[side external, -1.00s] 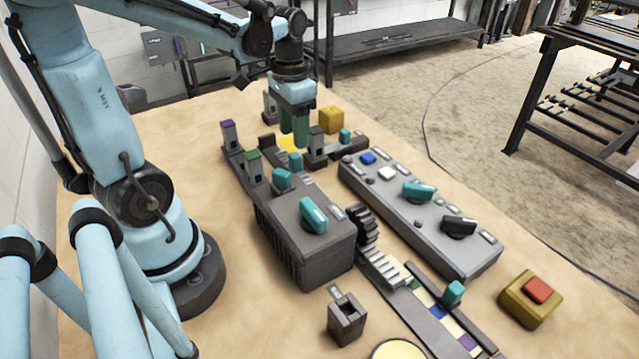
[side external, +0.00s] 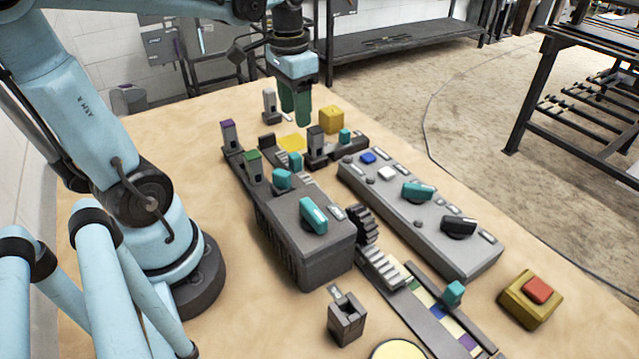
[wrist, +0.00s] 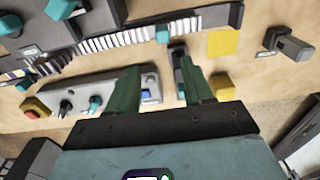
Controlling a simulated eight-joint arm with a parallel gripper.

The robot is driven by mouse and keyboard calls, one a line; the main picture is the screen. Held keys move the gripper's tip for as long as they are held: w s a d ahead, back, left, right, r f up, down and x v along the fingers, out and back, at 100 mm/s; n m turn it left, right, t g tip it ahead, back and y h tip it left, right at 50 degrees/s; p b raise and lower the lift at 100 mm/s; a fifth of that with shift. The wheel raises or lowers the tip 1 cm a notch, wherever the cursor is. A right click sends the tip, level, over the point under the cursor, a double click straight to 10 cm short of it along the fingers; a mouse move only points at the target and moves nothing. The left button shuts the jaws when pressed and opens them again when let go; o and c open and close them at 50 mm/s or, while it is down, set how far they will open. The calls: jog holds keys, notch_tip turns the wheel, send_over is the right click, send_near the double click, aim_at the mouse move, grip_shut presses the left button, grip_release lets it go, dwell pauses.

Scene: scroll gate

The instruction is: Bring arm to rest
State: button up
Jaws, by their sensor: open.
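My gripper (side external: 295,107) has two green fingers and points down above the far end of the table. It is open, with nothing between its fingers, and hangs above the yellow pad (side external: 292,143). In the wrist view my gripper (wrist: 165,85) shows its fingers spread apart. The scroll gate mechanism stands in the middle of the table: a dark grey box (side external: 310,250) with teal knobs, a toothed rack (side external: 382,268) and a gear (side external: 362,230). The fingers look clear of all of it.
A grey control panel (side external: 440,240) with knobs and buttons lies to the right. A red button on a yellow base (side external: 530,297) sits near the right edge. A yellow cube (side external: 331,120) and upright grey posts (side external: 316,141) stand near my gripper. The space above the table is free.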

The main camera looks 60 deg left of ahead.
jog(key=d+f+t, duration=0.2)
jog(key=d+t, duration=0.4)
jog(key=d, duration=0.4)
jog(key=shift+d+t, duration=0.3)
dwell(0.8)
